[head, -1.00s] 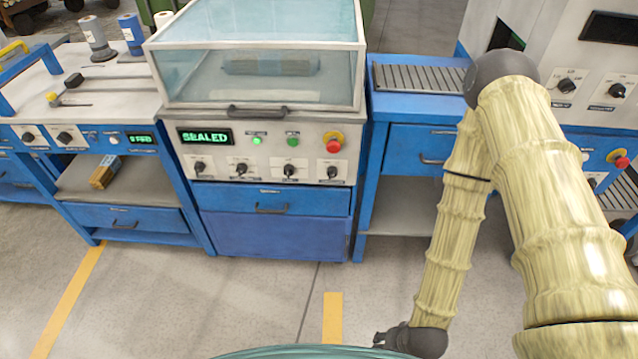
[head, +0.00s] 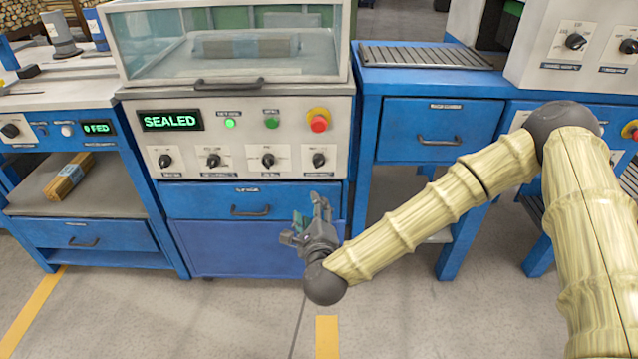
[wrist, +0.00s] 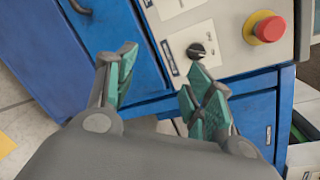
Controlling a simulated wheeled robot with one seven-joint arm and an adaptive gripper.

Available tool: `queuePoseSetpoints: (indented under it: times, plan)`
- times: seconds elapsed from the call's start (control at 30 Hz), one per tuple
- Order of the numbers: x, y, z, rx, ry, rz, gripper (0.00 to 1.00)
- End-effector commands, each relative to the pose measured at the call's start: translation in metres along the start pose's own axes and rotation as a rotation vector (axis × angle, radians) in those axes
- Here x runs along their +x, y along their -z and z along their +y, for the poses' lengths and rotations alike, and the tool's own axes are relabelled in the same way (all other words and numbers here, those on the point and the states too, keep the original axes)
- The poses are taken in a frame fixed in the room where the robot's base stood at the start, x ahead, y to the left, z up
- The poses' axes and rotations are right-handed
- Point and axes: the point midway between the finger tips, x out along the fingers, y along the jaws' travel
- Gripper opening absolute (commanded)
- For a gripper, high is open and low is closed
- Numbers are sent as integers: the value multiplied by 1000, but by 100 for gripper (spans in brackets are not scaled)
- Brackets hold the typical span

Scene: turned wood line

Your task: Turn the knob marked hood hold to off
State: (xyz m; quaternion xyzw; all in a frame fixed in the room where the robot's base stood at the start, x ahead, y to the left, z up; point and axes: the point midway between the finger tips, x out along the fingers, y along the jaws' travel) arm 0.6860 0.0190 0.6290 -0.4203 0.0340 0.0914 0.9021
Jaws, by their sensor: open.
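Four-position row of small black knobs sits on the pale front panel (head: 240,142) of the sealing machine under a clear hood (head: 225,45). The rightmost knob (head: 319,160) is below the red stop button; a black knob beside a red button also shows in the wrist view (wrist: 196,50). The labels are too small to read, so I cannot tell which knob is marked hood hold. My gripper (head: 307,212) is open and empty, in front of the blue drawers, below and apart from the knobs. In the wrist view its green-padded fingers (wrist: 160,72) are spread.
A red stop button (head: 319,123) protrudes above the rightmost knob. A green display (head: 170,121) reads SEALED. The hood handle (head: 229,85) and drawer handle (head: 250,211) stick out. A roller table (head: 425,57) stands right; another blue bench (head: 60,103) stands left.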

Motion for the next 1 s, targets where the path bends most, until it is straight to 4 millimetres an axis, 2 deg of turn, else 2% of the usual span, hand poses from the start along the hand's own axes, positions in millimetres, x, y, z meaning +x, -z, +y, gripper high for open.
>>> queuePoseSetpoints:
  times: [0.1,0.3,0.47,1.0]
  plan:
    - [14,-2,-21,146,106,-3,53]
    - [23,-8,-46,265,190,-10,53]
    - [33,-9,-51,278,201,-11,53]
    - [111,-8,-65,275,197,-11,53]
